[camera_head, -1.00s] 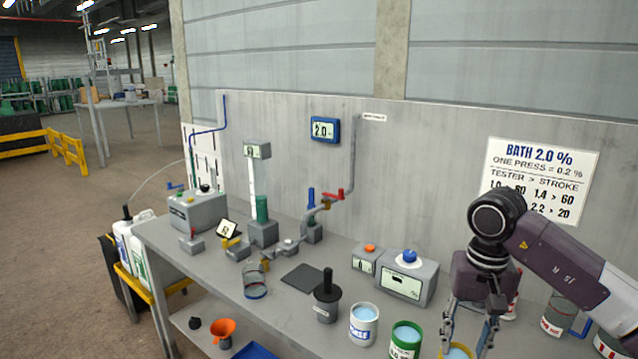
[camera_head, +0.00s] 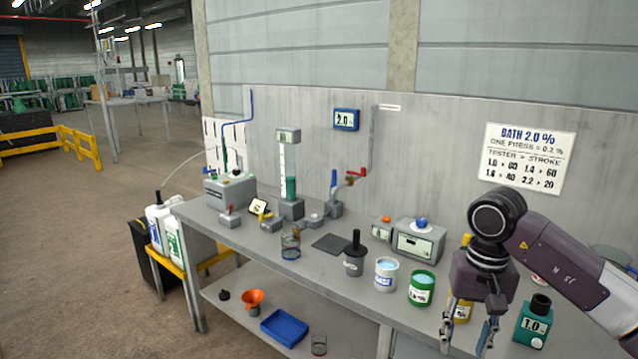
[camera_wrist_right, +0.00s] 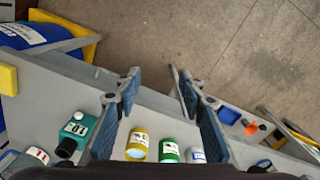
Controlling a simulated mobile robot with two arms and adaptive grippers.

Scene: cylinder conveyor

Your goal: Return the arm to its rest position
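My right gripper (camera_head: 466,340) hangs fingers-down in front of the bench at the lower right of the head view. In the right wrist view my right gripper (camera_wrist_right: 160,92) shows its two blue-padded fingers spread apart with nothing between them. It partly hides a yellow can (camera_head: 463,311) in the head view. My right arm comes in from the right edge, bent at the wrist. My left gripper is in neither view.
The grey bench (camera_head: 310,268) carries a green can (camera_head: 422,290), a white can (camera_head: 386,275), a teal bottle (camera_head: 533,322) and a grey tester (camera_head: 417,243). A blue tray (camera_head: 284,327) and an orange funnel (camera_head: 252,300) sit on the lower shelf.

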